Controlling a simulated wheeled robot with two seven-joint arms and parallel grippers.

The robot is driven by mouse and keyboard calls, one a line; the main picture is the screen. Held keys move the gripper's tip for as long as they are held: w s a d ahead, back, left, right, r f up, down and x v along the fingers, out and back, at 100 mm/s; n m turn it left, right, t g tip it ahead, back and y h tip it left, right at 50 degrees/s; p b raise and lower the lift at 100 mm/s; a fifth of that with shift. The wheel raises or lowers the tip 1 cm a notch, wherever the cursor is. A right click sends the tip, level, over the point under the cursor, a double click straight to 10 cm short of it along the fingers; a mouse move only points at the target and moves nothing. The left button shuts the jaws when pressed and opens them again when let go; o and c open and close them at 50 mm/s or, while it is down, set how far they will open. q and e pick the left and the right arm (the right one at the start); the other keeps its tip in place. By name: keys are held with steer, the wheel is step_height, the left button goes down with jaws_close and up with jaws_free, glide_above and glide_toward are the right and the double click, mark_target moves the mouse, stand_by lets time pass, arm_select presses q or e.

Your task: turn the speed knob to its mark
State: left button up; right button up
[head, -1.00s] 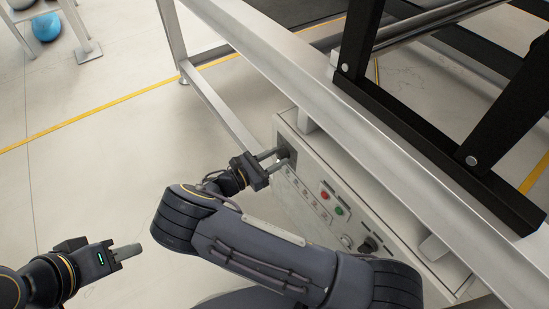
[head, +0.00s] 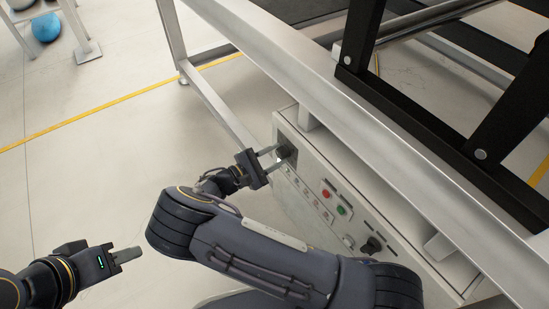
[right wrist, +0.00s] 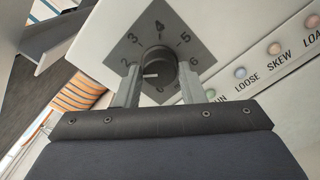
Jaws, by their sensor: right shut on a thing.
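The speed knob (right wrist: 158,65) is a round black knob on a grey diamond plate with numbers, 2 to 6 readable. Its white pointer line faces left and slightly down, below the 2. My right gripper (right wrist: 160,85) has a finger on either side of the knob and is shut on it. In the head view the same knob (head: 286,151) is at the panel's far left end, with the right gripper (head: 277,158) reaching it from the left. My left gripper (head: 138,252) is away from the panel over the floor; its finger gap is not clear.
The control panel (head: 305,190) carries a red button (head: 326,194), a green button (head: 341,210), a row of small lamps and another black knob (head: 372,245). A pale frame beam (head: 330,100) runs above the panel. Open floor lies to the left.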

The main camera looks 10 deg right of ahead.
steer(key=m+b, duration=0.1)
steer(key=m, duration=0.3)
steer(key=shift+f+m+b, duration=0.1)
steer(key=shift+m+b, duration=0.2)
steer(key=shift+b, duration=0.05)
steer(key=shift+m+b, duration=1)
steer(key=shift+m, duration=1.5)
steer(key=o, duration=1)
steer(key=shift+r, duration=0.2)
steer(key=p+v, duration=0.2)
steer(key=v, duration=0.6)
